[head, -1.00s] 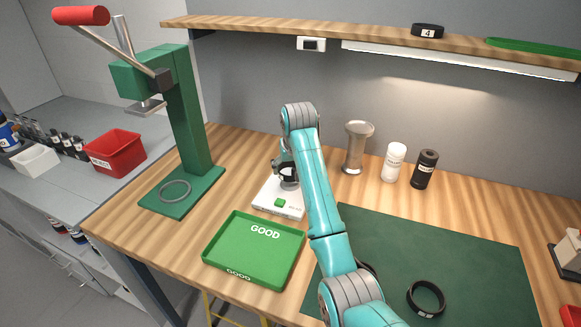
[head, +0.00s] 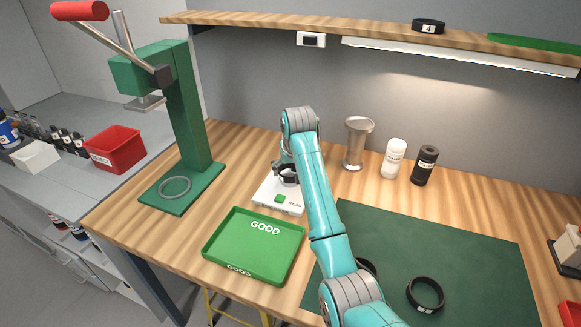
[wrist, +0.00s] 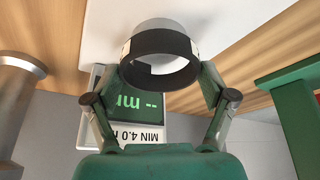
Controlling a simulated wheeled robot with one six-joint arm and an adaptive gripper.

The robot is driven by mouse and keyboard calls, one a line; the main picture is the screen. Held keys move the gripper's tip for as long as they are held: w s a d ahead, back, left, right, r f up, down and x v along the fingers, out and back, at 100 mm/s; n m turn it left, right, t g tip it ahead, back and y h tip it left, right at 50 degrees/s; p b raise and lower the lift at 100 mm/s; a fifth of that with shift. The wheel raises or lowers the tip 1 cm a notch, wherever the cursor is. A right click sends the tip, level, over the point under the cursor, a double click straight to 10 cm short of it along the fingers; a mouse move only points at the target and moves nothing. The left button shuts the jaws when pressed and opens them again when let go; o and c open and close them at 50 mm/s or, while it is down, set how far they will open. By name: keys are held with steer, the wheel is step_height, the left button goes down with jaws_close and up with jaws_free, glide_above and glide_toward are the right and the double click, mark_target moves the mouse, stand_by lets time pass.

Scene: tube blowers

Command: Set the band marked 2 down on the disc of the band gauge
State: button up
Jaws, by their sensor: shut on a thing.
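My gripper (wrist: 160,75) is shut on a black band (wrist: 158,72), with its two fingers on opposite sides of it. Edges of white labels show on the band beside the fingers; the number cannot be read here. The band gauge (head: 266,194) is a white box with a green button in the head view, and my gripper (head: 286,172) is over its rear part. In the wrist view the gauge's display (wrist: 128,105) shows dashes and "mm". A pale grey round shape (wrist: 160,26), likely the disc, shows at the band. Whether the band touches it, I cannot tell.
A green GOOD tray (head: 254,250) lies in front of the gauge. A green press (head: 185,115) stands left. A metal spool-shaped stand (head: 356,145), a white bottle (head: 394,160) and a black bottle (head: 425,166) stand right. Another black band (head: 425,295) lies on the green mat (head: 450,240).

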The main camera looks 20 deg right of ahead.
steer(key=shift+f, duration=1.1)
steer(key=o, duration=0.9)
steer(key=shift+o, duration=0.2)
steer(key=shift+r, duration=0.1)
steer(key=v, duration=1.1)
steer(key=shift+s+r, duration=0.15)
steer(key=shift+r, duration=0.25)
